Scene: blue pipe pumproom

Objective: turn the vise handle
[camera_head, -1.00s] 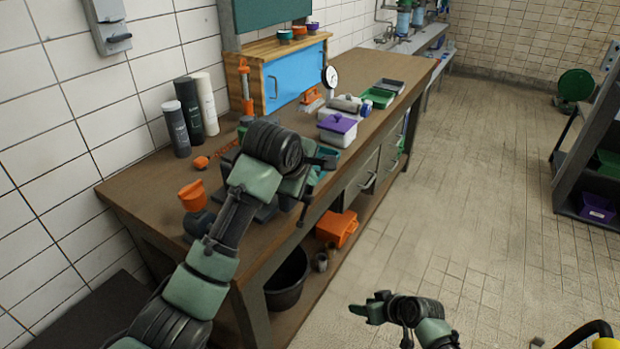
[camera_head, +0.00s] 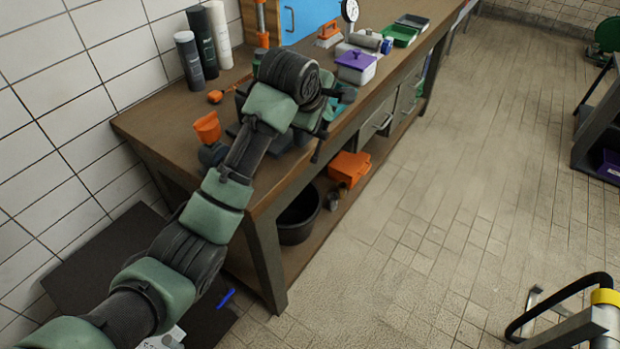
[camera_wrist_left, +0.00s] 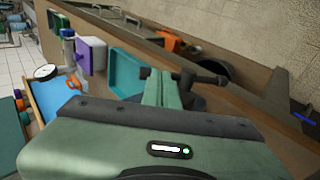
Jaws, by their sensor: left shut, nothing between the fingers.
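My left arm reaches across the near end of the brown workbench (camera_head: 160,125). My left gripper (camera_head: 308,122) is at the bench's front edge, largely masked by its own wrist. In the left wrist view its green fingers (camera_wrist_left: 159,88) are together with nothing between them. A dark bar with a thick end (camera_wrist_left: 205,78), apparently the vise handle, shows just beside the fingertips; I cannot tell whether they touch. The dark vise body is mostly hidden behind the gripper and arm. My right gripper is out of view.
A purple-lidded box (camera_head: 356,66) and green tray (camera_head: 400,37) lie farther along. A black bucket (camera_head: 300,217) and orange bin (camera_head: 350,166) sit below. The floor to the right is mostly clear.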

